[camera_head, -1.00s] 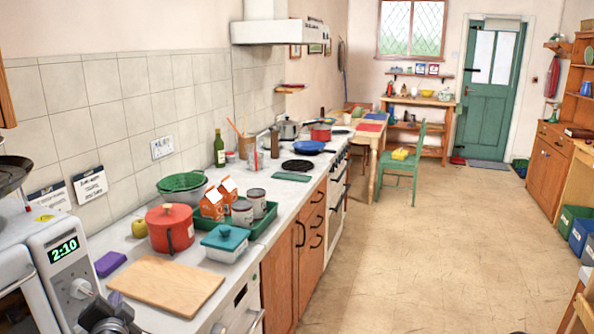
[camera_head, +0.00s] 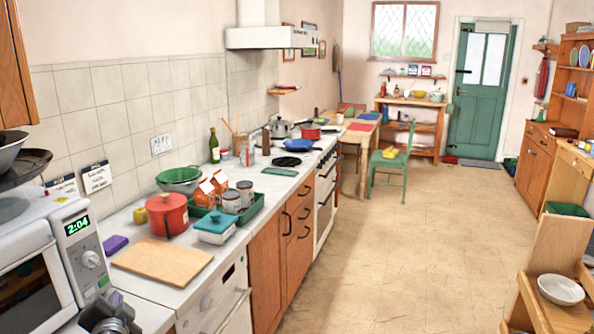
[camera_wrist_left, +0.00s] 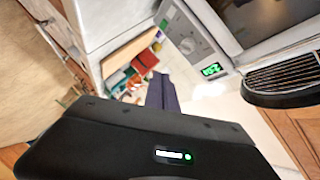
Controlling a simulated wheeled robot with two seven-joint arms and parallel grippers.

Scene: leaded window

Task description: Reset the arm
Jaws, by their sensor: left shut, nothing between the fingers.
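My left gripper (camera_head: 115,299) shows at the bottom left of the head view, low in front of the microwave (camera_head: 62,262) and apart from the counter items. In the left wrist view its purple fingers (camera_wrist_left: 161,92) are together, with nothing between them. Much of the arm is out of the picture. The microwave, with a green lit clock, also shows in the left wrist view (camera_wrist_left: 205,45). My right gripper is in neither view.
The counter holds a wooden board (camera_head: 163,260), a red pot (camera_head: 168,214), a purple block (camera_head: 115,243) and a green tray (camera_head: 255,212) with cans and cartons. A wooden stepped shelf with a white bowl (camera_head: 561,289) stands at right. The floor (camera_head: 400,240) between is clear.

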